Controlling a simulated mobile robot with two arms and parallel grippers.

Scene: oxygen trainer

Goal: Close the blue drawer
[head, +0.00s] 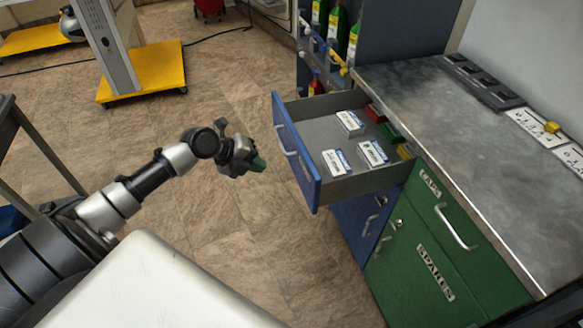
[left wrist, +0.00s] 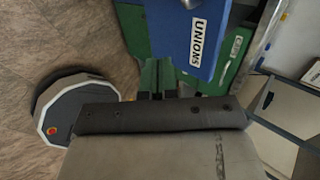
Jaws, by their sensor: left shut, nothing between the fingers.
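The blue drawer (head: 296,152) stands pulled out from the bench, its front panel and silver handle facing left in the head view. Inside it lie several small white labelled boxes and a few coloured blocks. In the left wrist view, the blue front (left wrist: 188,42) shows a UNIONS label. My left gripper (head: 258,163) is shut and empty, with greenish fingertips. In the head view it appears just left of the drawer front, apart from it in the picture. The shut fingers also show in the left wrist view (left wrist: 158,76). My right gripper is not in view.
Green drawers (head: 428,240) stand right of the blue one, under the grey worktop (head: 430,105). Another blue front (head: 360,222) lies below the open drawer. Bottles (head: 335,22) stand in a rack behind.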

